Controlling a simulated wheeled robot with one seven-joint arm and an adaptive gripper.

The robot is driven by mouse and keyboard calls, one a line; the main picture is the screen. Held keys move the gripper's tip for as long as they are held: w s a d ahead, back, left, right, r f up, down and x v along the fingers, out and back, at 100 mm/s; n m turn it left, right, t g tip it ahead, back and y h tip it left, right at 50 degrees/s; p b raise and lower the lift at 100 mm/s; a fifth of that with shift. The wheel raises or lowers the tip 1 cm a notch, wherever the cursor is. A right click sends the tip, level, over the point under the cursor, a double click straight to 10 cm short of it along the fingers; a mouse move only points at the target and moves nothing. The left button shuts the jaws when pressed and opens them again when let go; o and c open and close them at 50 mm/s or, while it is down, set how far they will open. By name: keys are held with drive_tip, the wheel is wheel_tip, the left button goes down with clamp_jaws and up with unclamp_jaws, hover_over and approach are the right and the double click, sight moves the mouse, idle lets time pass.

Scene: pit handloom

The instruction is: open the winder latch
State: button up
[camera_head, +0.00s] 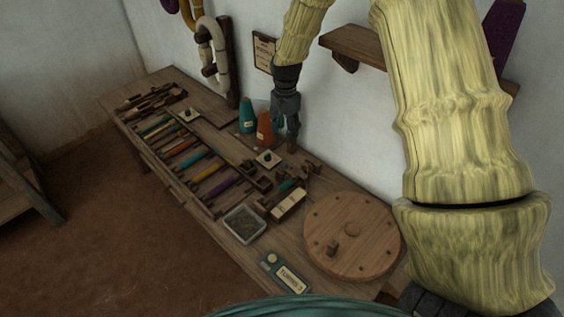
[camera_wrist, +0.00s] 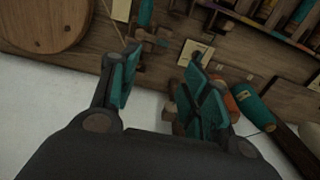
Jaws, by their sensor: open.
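My gripper (camera_head: 283,122) hangs fingers-down over the back of the bench, above the small winder parts. In the wrist view it (camera_wrist: 160,88) is open and empty, with teal pads apart. The winder shows as a round wooden wheel (camera_head: 345,216) with a knob, beside small dark wooden posts (camera_head: 311,168) and a teal spool (camera_head: 287,185). In the wrist view the wheel (camera_wrist: 40,22) is at the upper left and dark wooden fittings (camera_wrist: 152,38) lie beyond the gap between the fingers. I cannot pick out the latch or its state for certain.
Teal (camera_head: 247,116) and orange (camera_head: 265,128) cones stand close left of my gripper. A rack of coloured bobbins (camera_head: 192,165) fills the bench's left part. A grey tray (camera_head: 243,223) and a labelled teal device (camera_head: 284,273) lie in front. A shelf (camera_head: 357,46) juts from the wall.

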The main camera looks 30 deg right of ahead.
drive_tip(key=b, duration=0.5)
hover_over(289, 169)
drive_tip(key=w+a, duration=0.1)
drive_tip(key=w, duration=0.1)
wheel_tip(289, 169, down, 6)
drive_tip(key=shift+s+a+f+p, duration=0.1)
drive_tip(key=shift+f+p, duration=0.6)
drive_tip(key=shift+f, duration=4.75)
drive_tip(key=c, duration=1)
